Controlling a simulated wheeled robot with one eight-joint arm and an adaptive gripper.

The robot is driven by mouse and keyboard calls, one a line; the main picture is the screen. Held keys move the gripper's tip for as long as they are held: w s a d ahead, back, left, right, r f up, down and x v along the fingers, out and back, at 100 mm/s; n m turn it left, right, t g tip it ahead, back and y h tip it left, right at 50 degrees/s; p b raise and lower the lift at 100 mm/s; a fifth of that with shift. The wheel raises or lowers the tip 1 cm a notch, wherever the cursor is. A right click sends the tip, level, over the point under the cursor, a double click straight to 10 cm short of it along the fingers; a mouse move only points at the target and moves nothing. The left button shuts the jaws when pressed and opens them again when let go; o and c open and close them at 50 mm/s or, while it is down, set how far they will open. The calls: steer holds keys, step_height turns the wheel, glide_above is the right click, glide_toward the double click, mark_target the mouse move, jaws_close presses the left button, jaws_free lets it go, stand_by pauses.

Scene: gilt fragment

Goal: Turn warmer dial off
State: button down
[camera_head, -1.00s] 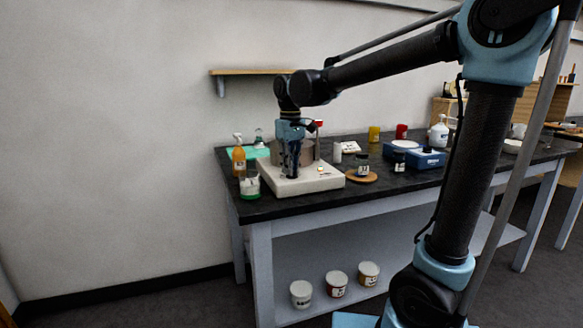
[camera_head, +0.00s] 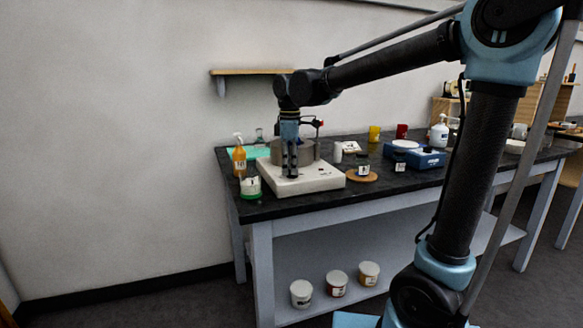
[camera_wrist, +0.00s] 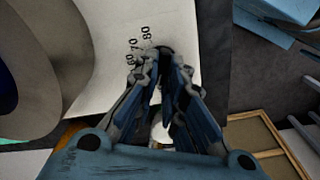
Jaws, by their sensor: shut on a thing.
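The warmer (camera_head: 318,183) is a white, flat box on the dark bench, with a grey round pot (camera_head: 308,151) on top. My gripper (camera_head: 292,173) points down over the warmer's top near its front left, in front of the pot. In the wrist view my gripper (camera_wrist: 164,105) is shut on the dial, which its fingers mostly hide. Printed numbers, 60, 70 and 80, show on the white top (camera_wrist: 112,65) beside the fingertips. The dial's pointer cannot be seen. No lit lamp shows on the warmer's top.
An orange spray bottle (camera_head: 239,159) and a green-based jar (camera_head: 251,187) stand close at left. A wooden shelf (camera_head: 250,72) is on the wall behind.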

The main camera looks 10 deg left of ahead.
steer(key=shift+w+d+n, duration=0.1)
steer(key=shift+w+n, duration=0.1)
steer(key=shift+n, duration=0.8)
steer(key=c, duration=1.7)
jaws_free()
steer(key=shift+r, duration=0.1)
step_height(320, 180, up, 12)
steer(key=shift+f, duration=0.15)
